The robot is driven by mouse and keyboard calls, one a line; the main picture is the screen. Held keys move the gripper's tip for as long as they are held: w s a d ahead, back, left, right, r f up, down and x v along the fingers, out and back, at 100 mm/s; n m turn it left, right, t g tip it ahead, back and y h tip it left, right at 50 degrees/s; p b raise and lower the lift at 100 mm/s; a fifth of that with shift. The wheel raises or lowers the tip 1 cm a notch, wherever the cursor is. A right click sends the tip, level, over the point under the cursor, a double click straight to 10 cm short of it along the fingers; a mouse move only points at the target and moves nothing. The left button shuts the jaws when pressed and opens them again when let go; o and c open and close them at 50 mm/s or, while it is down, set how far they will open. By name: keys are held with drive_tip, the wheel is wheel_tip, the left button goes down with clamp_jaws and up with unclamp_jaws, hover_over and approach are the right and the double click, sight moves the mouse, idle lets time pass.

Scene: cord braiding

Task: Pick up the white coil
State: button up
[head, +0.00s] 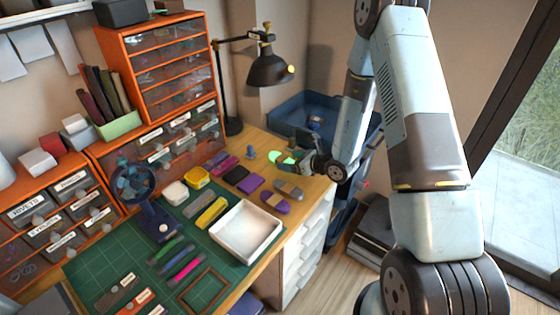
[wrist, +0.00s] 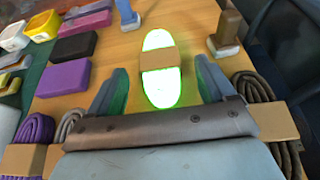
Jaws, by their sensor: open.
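The white coil (wrist: 160,87) lies on the wooden table with a tan paper band around its middle. A bright green glow outlines it. In the head view the white coil (head: 281,157) shows near the back right of the table. My gripper (wrist: 161,68) is open and empty, with one finger on either side of the coil's near part. I cannot tell how high the fingers are above the table. In the head view my gripper (head: 303,161) is just right of the coil, and its fingers are hard to make out.
A banded dark brown coil (wrist: 252,88) lies right of my gripper, and a banded purple coil (wrist: 38,130) lies left. A brown peg (wrist: 229,28) and a blue peg (wrist: 128,14) stand beyond. Purple and black blocks lie left. A lamp (head: 268,70) and white tray (head: 248,232) are nearby.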

sight(282, 160)
drive_tip(key=shift+x, duration=1.4)
drive_tip(key=c, duration=1.1)
drive_tip(key=shift+r, duration=0.1)
drive_tip(key=shift+c, duration=0.2)
